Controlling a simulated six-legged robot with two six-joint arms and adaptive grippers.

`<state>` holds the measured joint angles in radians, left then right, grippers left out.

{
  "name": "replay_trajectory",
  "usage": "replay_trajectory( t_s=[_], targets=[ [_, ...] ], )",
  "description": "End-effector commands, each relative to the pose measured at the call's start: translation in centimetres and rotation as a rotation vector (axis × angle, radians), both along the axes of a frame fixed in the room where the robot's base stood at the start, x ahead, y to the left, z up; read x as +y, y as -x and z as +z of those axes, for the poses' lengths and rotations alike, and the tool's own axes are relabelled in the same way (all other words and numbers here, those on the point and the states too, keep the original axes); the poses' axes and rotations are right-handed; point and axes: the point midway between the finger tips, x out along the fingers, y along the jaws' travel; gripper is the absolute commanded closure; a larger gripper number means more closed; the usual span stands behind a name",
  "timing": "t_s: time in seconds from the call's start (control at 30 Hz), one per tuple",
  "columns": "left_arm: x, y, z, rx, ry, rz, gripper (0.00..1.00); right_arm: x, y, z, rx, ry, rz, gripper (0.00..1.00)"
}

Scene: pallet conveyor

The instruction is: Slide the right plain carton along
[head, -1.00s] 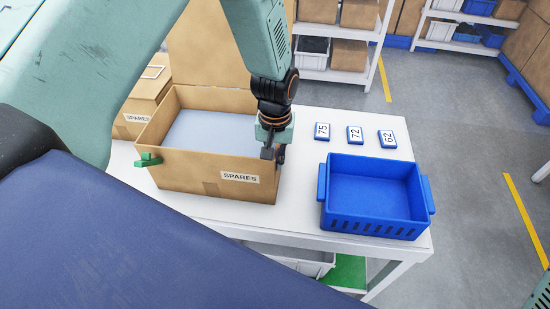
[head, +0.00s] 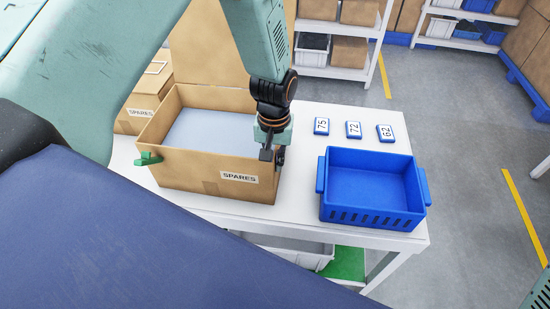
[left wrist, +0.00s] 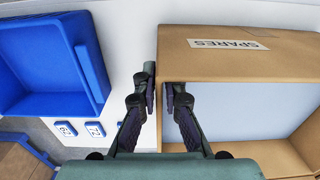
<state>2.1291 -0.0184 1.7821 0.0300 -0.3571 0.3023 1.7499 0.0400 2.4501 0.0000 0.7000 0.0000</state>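An open brown carton (head: 205,178) with a SPARES label stands on the white table, its flap raised at the back and a pale grey-blue inside. It also shows at the right of the left wrist view (left wrist: 225,66). A second SPARES carton (head: 133,127) is partly hidden behind it at the left. My left gripper (head: 272,156) is at the first carton's right wall, pointing down. In the left wrist view its fingers (left wrist: 160,90) straddle that wall, close on both sides, one inside and one outside. My right gripper is not in view.
A blue bin (head: 372,214) stands on the table (head: 300,150) right of the carton. Number cards 75 (head: 322,126), 72 (head: 353,130) and 62 (head: 385,133) lie behind it. A bright green piece (head: 148,159) is at the carton's left side. Shelves stand behind.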

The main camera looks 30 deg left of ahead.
Motion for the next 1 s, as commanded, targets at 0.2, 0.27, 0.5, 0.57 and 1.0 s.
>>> replay_trajectory(
  t_s=[0.2, 0.27, 0.5, 0.57, 1.0],
  targets=[
    [0.0, -0.3, 0.1, -0.006, 0.0, -0.002, 0.7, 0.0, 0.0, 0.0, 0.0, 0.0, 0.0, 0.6],
    [0.0, -0.3, 0.1, -0.007, 0.0, -0.002, 0.68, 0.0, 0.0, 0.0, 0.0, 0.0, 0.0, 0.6],
    [0.0, -0.3, 0.2, -0.009, -0.001, -0.003, 0.68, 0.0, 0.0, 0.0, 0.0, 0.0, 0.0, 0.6],
    [0.0, -0.3, 0.4, -0.01, 0.0, -0.003, 0.68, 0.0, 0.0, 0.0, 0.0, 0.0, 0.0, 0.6],
    [-0.1, -0.3, 8.2, -0.015, -0.001, -0.003, 0.68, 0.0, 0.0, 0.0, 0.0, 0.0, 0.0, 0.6]
  ],
)
